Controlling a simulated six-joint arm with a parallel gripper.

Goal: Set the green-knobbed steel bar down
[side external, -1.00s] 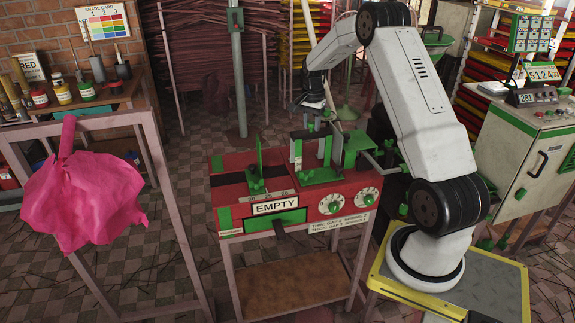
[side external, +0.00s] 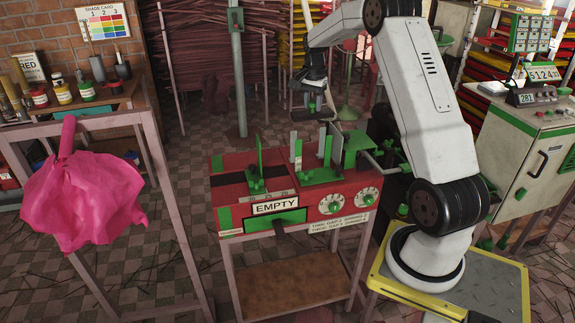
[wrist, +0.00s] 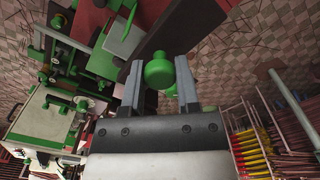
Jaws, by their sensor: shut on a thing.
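My gripper (side external: 312,97) is raised above and behind the red machine in the side view, with clear air below it. In the wrist view my gripper (wrist: 160,66) is shut on the green knob (wrist: 159,73), which sits between its two grey jaws.
The red machine (side external: 235,185) carries upright green and grey plates, two dials and an EMPTY label (side external: 276,206). A pink cloth (side external: 80,195) hangs at left. A grey cabinet (side external: 535,160) stands at right. A pole (side external: 237,70) rises behind the machine.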

